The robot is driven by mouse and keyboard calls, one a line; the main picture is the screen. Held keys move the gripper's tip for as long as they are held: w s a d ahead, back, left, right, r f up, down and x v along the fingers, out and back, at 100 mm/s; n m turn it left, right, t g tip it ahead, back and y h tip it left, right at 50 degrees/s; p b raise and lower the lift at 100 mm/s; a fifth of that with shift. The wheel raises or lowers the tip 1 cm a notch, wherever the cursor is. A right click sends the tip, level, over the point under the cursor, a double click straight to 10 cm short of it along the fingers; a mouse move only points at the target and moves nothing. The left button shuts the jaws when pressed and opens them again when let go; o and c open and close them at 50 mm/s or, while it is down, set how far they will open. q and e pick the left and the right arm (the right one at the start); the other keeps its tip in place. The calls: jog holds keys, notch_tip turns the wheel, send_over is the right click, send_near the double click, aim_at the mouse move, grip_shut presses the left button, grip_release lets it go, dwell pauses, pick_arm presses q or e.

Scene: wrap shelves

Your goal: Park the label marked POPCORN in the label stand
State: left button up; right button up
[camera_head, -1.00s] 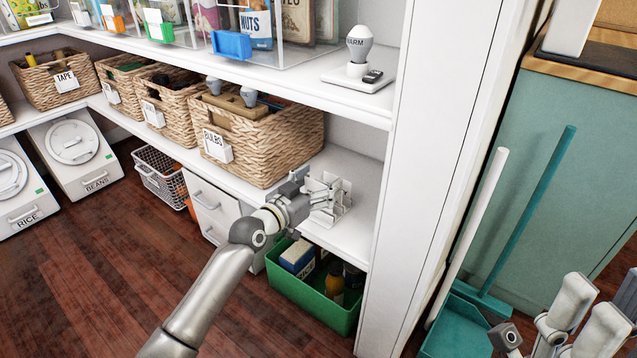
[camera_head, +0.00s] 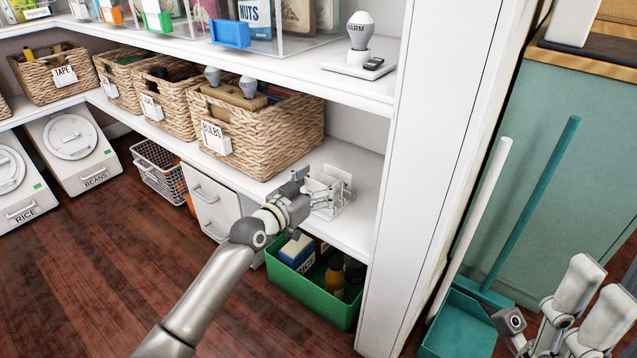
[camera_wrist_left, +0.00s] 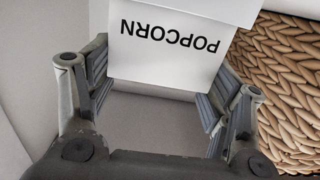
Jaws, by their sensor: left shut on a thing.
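My left gripper (camera_head: 318,198) is shut on the white label marked POPCORN (camera_wrist_left: 175,45), just above the right end of the lower shelf. In the left wrist view the text is upside down and the label sits between the two fingers (camera_wrist_left: 155,95). The white label stand (camera_head: 343,200) is on that shelf, right at the gripper. In the head view, label and stand merge in white, so I cannot tell whether the label is seated. Parts of my right arm and gripper (camera_head: 588,305) show at the bottom right, away from the shelves.
A wicker basket marked BULBS (camera_head: 275,135) stands close to the left of the gripper. A green bin (camera_head: 312,293) is below the shelf. A white upright panel (camera_head: 420,180) bounds the shelf on the right. A bulb on a stand (camera_head: 358,50) is above.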

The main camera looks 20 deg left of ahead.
pick_arm(q)
jog(key=shift+f, duration=0.2)
jog(key=shift+o, duration=1.3)
jog(key=o, duration=0.5)
jog(key=shift+s, duration=0.1)
jog(key=v, duration=1.1)
jog(key=shift+s+a, duration=0.15)
jog(key=shift+s, duration=0.25)
